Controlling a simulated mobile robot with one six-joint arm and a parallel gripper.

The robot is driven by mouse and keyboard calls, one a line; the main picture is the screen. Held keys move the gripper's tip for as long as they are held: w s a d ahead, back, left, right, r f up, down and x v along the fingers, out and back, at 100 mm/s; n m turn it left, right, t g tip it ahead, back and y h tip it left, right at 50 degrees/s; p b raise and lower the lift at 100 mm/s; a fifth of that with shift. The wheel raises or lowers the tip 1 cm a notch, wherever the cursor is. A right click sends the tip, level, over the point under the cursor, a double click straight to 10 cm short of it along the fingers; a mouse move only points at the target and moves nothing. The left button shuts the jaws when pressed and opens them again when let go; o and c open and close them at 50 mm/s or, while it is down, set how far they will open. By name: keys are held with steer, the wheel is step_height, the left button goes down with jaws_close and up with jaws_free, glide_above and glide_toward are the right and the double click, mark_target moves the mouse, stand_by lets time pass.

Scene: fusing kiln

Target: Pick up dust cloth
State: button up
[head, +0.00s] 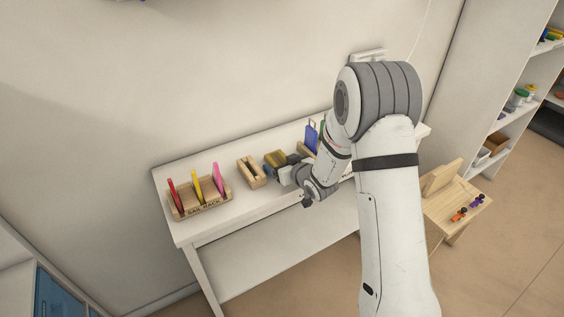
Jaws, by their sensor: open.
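My gripper (281,167) is low over the white table, at the end of my arm, and points left in the head view. Its jaws are open, though the fingers are small and partly merged with what lies behind them. A small olive-yellow and dark item (274,158) is right at the gripper's tip. It may be the dust cloth, but it is too small and too covered to be sure. I cannot tell whether the gripper touches it. No other thing in view is clearly a cloth.
On the white table (210,227), a wooden rack (203,208) holds red, yellow and pink pieces. A small wooden holder (252,172) stands left of the gripper. Blue pieces (311,136) stand behind my arm. A wooden stand (458,205) and white shelves (511,124) are at right.

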steer(key=c, duration=1.1)
steer(key=shift+r, duration=0.1)
steer(key=shift+c, duration=0.2)
